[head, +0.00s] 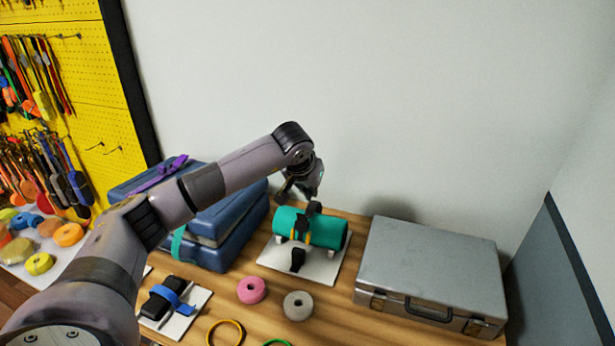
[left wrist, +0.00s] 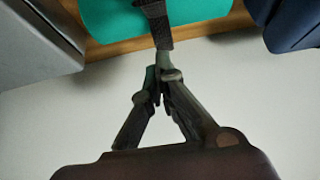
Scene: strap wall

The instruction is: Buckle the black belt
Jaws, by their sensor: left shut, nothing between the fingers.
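A teal roll (head: 330,231) lies on a white board (head: 325,268) on the wooden table. The black belt (head: 303,226) passes over the roll, and a black end (head: 297,260) hangs down its front onto the board. My left gripper (head: 311,196) is just above and behind the roll, beside the belt's upper part. In the left wrist view, its fingers (left wrist: 160,72) are shut, with the tips at the end of the black belt (left wrist: 157,22) and nothing gripped. Whether they touch it I cannot tell. My right gripper is not in view.
A silver case (head: 430,262) stands right of the roll, and blue cases (head: 225,235) stand left. A pink tape roll (head: 251,290) and a grey one (head: 298,305) lie in front. A black bundle with a blue strap (head: 168,297) is at front left. A wall is behind.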

